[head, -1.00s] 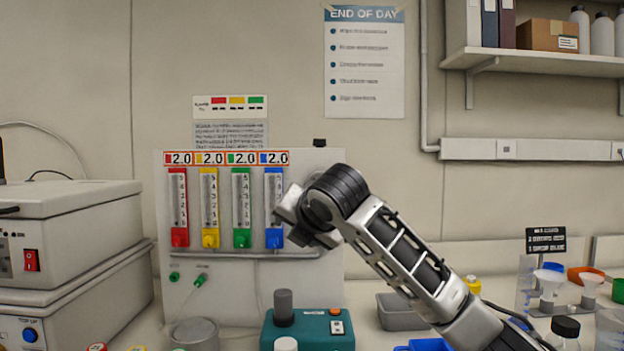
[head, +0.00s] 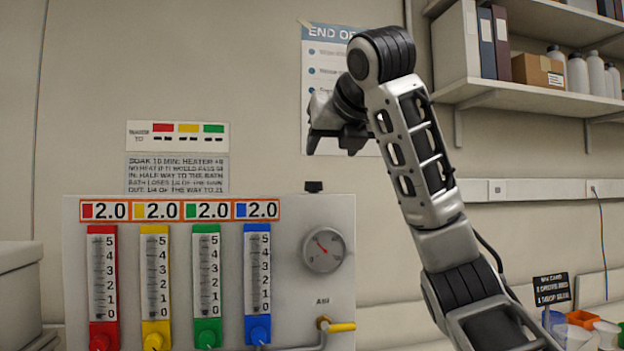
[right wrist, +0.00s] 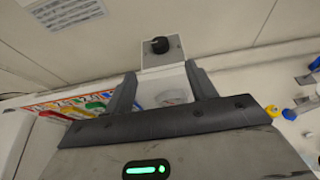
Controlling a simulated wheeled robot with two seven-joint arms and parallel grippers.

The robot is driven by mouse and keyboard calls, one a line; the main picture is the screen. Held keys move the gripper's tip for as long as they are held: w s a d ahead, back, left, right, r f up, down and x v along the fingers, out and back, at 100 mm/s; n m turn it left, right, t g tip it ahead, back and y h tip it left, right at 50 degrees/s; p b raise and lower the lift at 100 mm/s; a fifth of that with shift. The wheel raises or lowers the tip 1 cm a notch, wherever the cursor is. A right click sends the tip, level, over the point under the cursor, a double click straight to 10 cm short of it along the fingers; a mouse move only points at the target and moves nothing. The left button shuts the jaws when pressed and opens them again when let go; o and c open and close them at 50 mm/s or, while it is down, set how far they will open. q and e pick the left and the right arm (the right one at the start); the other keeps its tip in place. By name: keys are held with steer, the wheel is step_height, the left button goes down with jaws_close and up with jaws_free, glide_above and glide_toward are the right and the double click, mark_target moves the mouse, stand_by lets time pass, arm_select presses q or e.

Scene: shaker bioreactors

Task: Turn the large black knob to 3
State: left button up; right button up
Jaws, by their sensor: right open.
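A black knob (head: 313,186) shows small at the top edge of the white panel (head: 330,285). In the right wrist view the black knob (right wrist: 159,45) sits on a pale square plate, just beyond the fingertips; any number on it cannot be read. My right gripper (head: 335,142) is above the panel, over the knob and apart from it, with its fingers pointing down. In the right wrist view the gripper (right wrist: 160,80) has its fingers spread with nothing held between them. My left gripper is not in view.
The panel carries several coloured flow tubes, such as the blue one (head: 257,285), under displays reading 2.0. A round gauge (head: 323,250) and a yellow-handled valve (head: 340,327) are at its right. A shelf (head: 530,95) holds binders, a box and bottles at upper right.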

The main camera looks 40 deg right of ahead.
mark_target(314, 186)
steer(key=p+x, duration=0.2)
steer(key=x, duration=1.2)
steer(key=shift+w+f, duration=0.1)
steer(key=shift+f, duration=0.05)
steer(key=c, duration=1)
